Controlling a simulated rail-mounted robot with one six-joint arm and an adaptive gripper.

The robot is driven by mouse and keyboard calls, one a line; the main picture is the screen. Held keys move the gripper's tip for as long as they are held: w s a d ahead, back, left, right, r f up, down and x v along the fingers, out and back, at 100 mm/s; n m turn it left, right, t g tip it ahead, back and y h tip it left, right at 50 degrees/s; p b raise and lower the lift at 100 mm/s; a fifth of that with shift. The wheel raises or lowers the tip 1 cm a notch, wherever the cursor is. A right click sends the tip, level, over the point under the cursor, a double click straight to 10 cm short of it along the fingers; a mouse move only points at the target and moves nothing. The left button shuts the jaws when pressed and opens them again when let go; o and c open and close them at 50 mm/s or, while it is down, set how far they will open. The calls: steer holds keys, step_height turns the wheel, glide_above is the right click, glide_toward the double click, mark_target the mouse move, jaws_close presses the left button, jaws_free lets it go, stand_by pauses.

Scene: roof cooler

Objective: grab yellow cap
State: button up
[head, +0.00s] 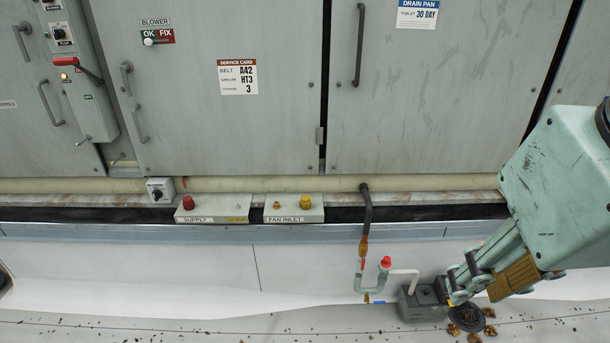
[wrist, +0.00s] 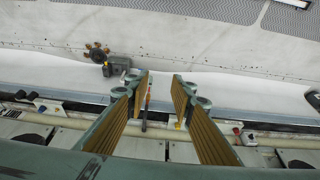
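The yellow cap (head: 305,202) stands upright on the grey sloped box labelled FAN INLET (head: 293,214), on the ledge below the cabinet doors. In the wrist view a small yellow spot, likely this cap (wrist: 178,125), shows beside the right finger, partly hidden by it. My gripper (head: 468,285) is at the lower right of the head view, to the right of the cap and apart from it. In the wrist view my gripper (wrist: 160,80) has its two ribbed fingers spread, with nothing held between them.
A red cap (head: 188,202) stands on the SUPPLY box (head: 212,214) to the left. A hose and pipe with a red top (head: 386,262) stand between the yellow cap and my gripper. The white floor at left is clear.

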steer(key=shift+o, duration=0.3)
steer(key=o, duration=0.6)
steer(key=shift+c, duration=0.2)
